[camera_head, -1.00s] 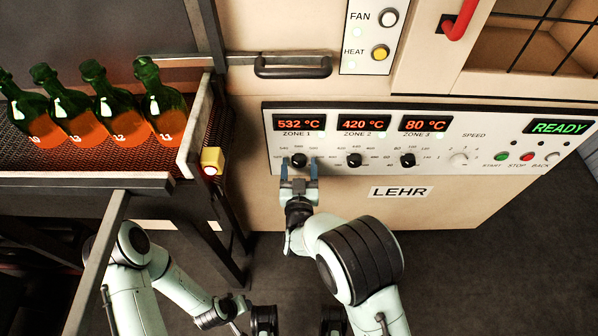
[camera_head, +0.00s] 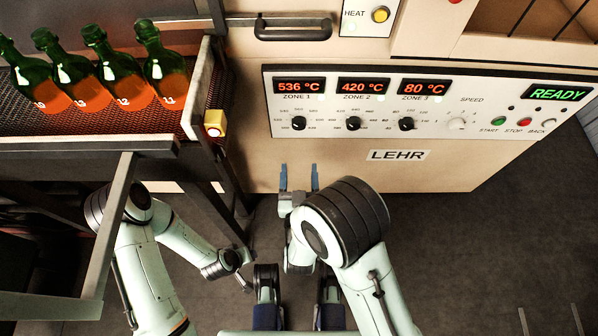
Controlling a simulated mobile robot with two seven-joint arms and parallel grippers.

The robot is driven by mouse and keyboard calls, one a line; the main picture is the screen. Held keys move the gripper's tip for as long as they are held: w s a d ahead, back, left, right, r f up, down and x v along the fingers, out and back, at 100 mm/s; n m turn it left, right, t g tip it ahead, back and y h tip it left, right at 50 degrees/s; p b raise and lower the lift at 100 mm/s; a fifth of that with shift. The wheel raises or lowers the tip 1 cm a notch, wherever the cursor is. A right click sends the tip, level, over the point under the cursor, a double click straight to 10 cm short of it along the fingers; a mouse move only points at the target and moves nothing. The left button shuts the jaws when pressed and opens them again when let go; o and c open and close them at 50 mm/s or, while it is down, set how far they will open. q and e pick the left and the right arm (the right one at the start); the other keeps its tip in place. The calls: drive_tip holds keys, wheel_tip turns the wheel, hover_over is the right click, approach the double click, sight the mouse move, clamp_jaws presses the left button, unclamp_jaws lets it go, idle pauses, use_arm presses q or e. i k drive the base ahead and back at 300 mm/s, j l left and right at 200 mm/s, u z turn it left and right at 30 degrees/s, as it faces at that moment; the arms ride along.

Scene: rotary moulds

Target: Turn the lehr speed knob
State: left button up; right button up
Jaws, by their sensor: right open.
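The speed knob (camera_head: 457,124) is a pale round knob under the word SPEED, right of the dark knobs on the white lehr panel (camera_head: 420,133). The three dark knobs are the zone 1 knob (camera_head: 298,123), the zone 2 knob (camera_head: 353,124) and the zone 3 knob (camera_head: 406,124). My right gripper (camera_head: 299,176) is open and empty, its blue fingers apart below the zone 1 knob, touching nothing that I can see. It is well left of and below the speed knob. My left gripper (camera_head: 243,270) hangs low, left of the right arm; its jaws are too unclear to read.
Green bottles (camera_head: 112,75) with orange contents stand on a mesh conveyor (camera_head: 150,122) at the left. A yellow box with a lit button (camera_head: 215,123) is at its end. Start, stop and back buttons (camera_head: 524,122) sit right of the speed knob.

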sight(457, 125)
drive_tip(key=k+l, duration=0.3)
drive_tip(key=k, duration=0.15)
drive_tip(key=k+l, duration=0.3)
drive_tip(key=k, duration=0.15)
